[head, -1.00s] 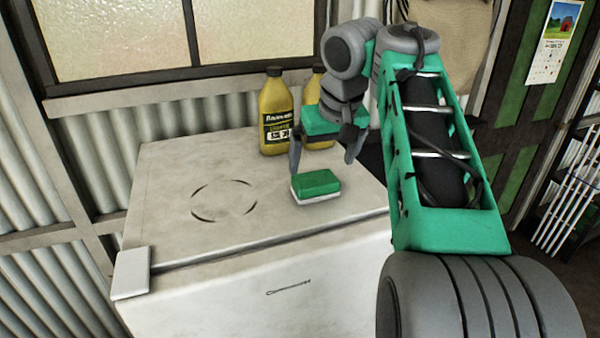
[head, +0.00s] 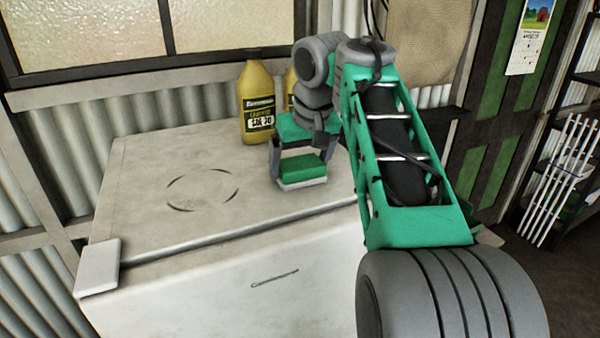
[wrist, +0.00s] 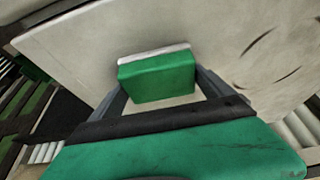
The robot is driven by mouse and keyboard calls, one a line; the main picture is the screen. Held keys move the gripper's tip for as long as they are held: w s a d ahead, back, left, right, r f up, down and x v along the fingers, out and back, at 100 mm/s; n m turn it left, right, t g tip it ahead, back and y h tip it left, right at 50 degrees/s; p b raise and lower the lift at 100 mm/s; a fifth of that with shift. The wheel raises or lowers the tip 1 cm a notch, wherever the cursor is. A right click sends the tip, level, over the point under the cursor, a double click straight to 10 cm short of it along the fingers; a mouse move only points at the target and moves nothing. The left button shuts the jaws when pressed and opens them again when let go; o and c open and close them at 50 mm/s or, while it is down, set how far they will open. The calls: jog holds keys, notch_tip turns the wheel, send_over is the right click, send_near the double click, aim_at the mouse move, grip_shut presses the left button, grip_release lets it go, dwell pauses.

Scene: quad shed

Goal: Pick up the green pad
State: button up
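The green pad (head: 303,168) is a small block with a green top and a white bottom layer. It lies on the white top of a chest-like box (head: 215,215), near the front right edge.
Yellow bottles (head: 256,105) stand just behind my gripper, close to the wall under the window (head: 90,35). The left part of the white top is clear. A small pale block (head: 99,266) sits at the front left corner.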

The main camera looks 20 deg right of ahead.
aim_at(301, 162)
jog(key=c, duration=0.9)
notch_tip(301, 162, up, 10)
jog(key=p, duration=0.8)
jog(key=o, duration=0.9)
jog(key=shift+c, duration=0.2)
jog(key=c, duration=0.6)
jog(key=shift+d, duration=0.1)
